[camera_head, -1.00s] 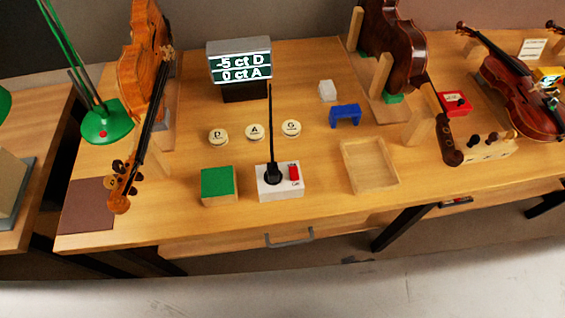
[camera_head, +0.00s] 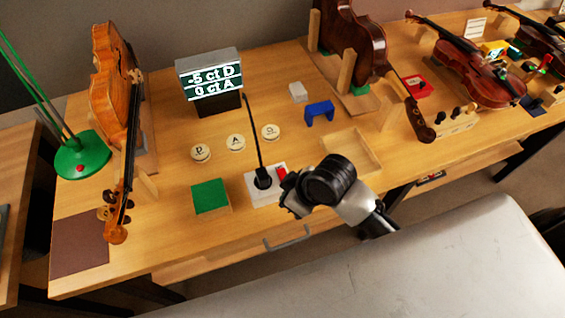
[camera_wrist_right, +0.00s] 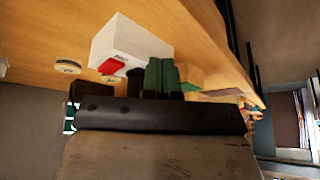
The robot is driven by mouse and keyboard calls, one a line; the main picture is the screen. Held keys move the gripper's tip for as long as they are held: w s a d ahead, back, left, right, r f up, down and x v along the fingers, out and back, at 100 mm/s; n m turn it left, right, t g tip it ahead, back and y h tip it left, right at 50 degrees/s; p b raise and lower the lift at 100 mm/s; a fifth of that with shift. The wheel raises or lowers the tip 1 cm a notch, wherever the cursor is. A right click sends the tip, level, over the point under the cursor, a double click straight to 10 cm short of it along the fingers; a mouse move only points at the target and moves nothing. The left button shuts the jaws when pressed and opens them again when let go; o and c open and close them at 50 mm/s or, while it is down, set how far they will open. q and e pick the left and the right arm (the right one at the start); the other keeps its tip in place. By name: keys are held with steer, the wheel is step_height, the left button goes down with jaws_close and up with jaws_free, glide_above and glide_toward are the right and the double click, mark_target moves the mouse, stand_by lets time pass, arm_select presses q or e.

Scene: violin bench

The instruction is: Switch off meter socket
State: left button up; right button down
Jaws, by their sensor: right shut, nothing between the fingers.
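The meter socket (camera_head: 265,198) is a white block near the front edge of the bench, with a black plug (camera_head: 263,179) and cord in it and a red switch (camera_head: 282,173) on its right side. In the right wrist view the white socket (camera_wrist_right: 130,38) shows with its red switch (camera_wrist_right: 112,66). My right gripper (camera_head: 289,190) is shut and empty, close beside the socket's right end, partly covering it. Its green fingertips (camera_wrist_right: 161,76) sit close together near the block in the wrist view; I cannot tell if they touch it. The meter display (camera_head: 210,80) is lit. My left gripper is not in view.
A green-topped block (camera_head: 210,196) stands left of the socket. A wooden tray (camera_head: 352,150) is behind my right arm. Violins (camera_head: 110,90) stand left and at the back right.

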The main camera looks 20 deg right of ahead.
mark_target(282, 171)
steer(key=w+r+n, duration=0.1)
steer(key=r+n, duration=0.1)
steer(key=w+r+n, duration=0.1)
steer(key=w+r, duration=0.1)
steer(key=w+a+r+n+g, duration=0.1)
steer(key=r+n, duration=0.1)
steer(key=shift+w+n+y, duration=0.3)
steer(key=shift+w+y, duration=0.05)
steer(key=shift+y, duration=0.05)
steer(key=w+d+r+n+g+h, duration=0.1)
steer(key=w+d+r+n+g, duration=0.1)
steer(key=r, duration=0.5)
steer(key=w+d+n, duration=0.1)
steer(key=d+n, duration=0.1)
steer(key=d, duration=0.1)
steer(key=shift+w+d+r, duration=0.15)
steer(key=shift+d+r, duration=0.15)
steer(key=shift+d, duration=0.1)
steer(key=p+x, duration=0.1)
steer(key=x, duration=0.3)
steer(key=p+x, duration=0.1)
steer(key=x, duration=0.3)
steer(key=d+p+x, duration=0.1)
steer(key=x, duration=0.3)
steer(key=shift+f, duration=1.15)
steer(key=shift+f, duration=0.1)
